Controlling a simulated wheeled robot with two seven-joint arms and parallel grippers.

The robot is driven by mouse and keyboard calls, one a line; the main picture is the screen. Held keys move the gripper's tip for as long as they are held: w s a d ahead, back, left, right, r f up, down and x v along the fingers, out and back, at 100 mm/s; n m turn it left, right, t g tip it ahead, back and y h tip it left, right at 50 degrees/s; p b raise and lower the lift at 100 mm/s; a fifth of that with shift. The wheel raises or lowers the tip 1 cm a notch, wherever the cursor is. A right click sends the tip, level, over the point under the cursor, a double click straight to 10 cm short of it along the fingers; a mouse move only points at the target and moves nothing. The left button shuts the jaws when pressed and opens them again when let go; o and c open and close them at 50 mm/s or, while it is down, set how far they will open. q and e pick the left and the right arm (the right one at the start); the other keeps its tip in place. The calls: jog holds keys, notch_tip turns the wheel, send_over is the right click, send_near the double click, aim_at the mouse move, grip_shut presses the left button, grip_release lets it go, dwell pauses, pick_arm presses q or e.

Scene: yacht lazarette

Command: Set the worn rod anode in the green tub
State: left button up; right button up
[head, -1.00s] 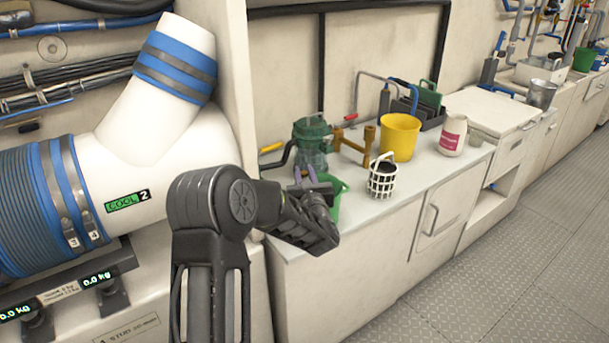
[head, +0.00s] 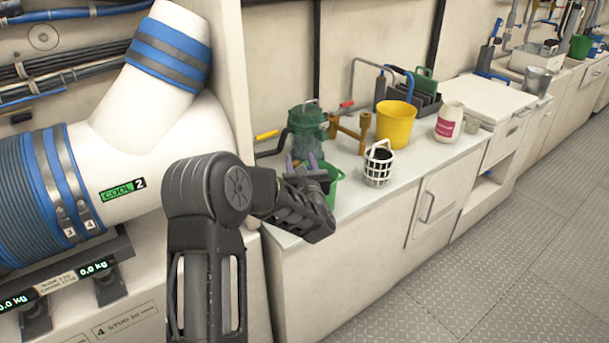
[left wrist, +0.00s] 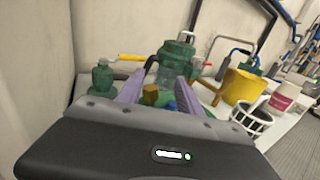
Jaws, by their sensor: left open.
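A green tub (head: 335,188) stands on the counter near its left end, partly hidden behind my left gripper. My left gripper (head: 303,162) is open, its purple fingers pointing away over the counter beside the tub. In the left wrist view the open fingers (left wrist: 158,90) are spread, with a small brownish piece (left wrist: 150,94) showing between them. I cannot tell whether that piece is the worn rod anode, or whether it lies near the fingers or farther back. No rod anode can be clearly made out elsewhere. My right gripper is not in view.
A green-topped strainer (head: 308,128) stands behind the gripper. A white basket (head: 379,168), yellow bucket (head: 395,123) and white bottle (head: 449,122) stand to the right. A large white hose pipe (head: 150,130) is close at left. The counter's front strip is mostly clear.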

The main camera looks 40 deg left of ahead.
pick_arm(q)
jog(key=shift+r+p, duration=0.5)
jog(key=shift+r, duration=0.05)
jog(key=b+v, duration=0.2)
jog(key=v, duration=1)
jog(key=shift+f, duration=0.3)
jog(key=shift+d+f, duration=0.1)
